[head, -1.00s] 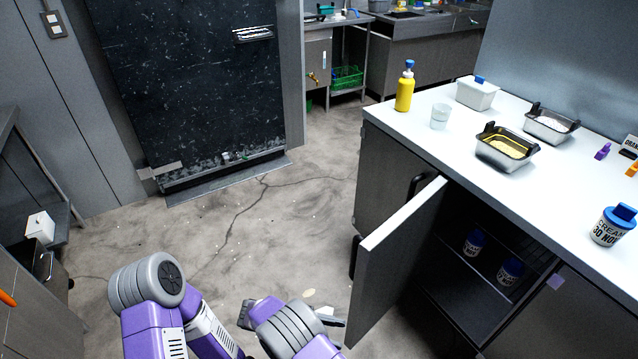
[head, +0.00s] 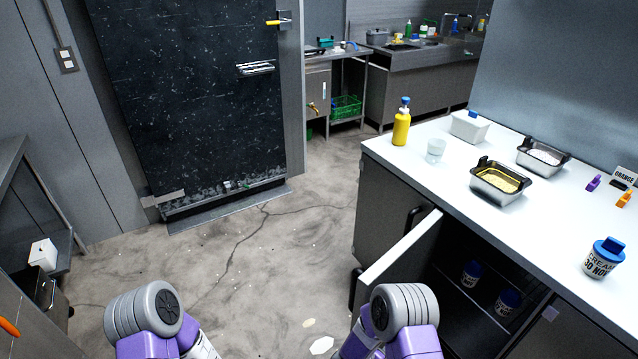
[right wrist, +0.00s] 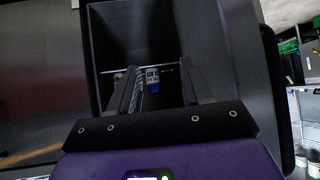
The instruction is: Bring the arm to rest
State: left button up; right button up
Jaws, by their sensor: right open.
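My right gripper (right wrist: 160,88) shows in the right wrist view with its two dark fingers apart and nothing between them. It faces the open cabinet, and a white jar with a blue lid (right wrist: 153,78) shows beyond the fingers. In the head view my two purple and grey arms stand at the bottom edge, the left one at the left and the right one in front of the open cabinet door (head: 400,245). Neither gripper shows in the head view. My left gripper is out of view.
The cabinet door stands open into the floor space, with two jars (head: 471,272) (head: 507,302) on the shelf inside. The floor (head: 250,240) at centre-left is clear.

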jog(key=s+a+n+g+y+p, duration=0.1)
jog(key=s+a+n+g+y, duration=0.1)
jog(key=s, duration=0.5)
jog(key=s+a+r+n+g+y+p, duration=0.1)
jog(key=s+a+n+g+y, duration=0.1)
jog(key=s+y, duration=0.3)
jog(key=s+a+r+n+g+y+p, duration=0.1)
jog(key=s+a+y, duration=0.3)
jog(key=s, duration=0.5)
jog(key=shift+s+n+g, duration=0.4)
jog(key=shift+n+g, duration=0.4)
jog(key=shift+c, duration=0.3)
jog(key=shift+w, duration=0.1)
jog(key=shift+c, duration=0.2)
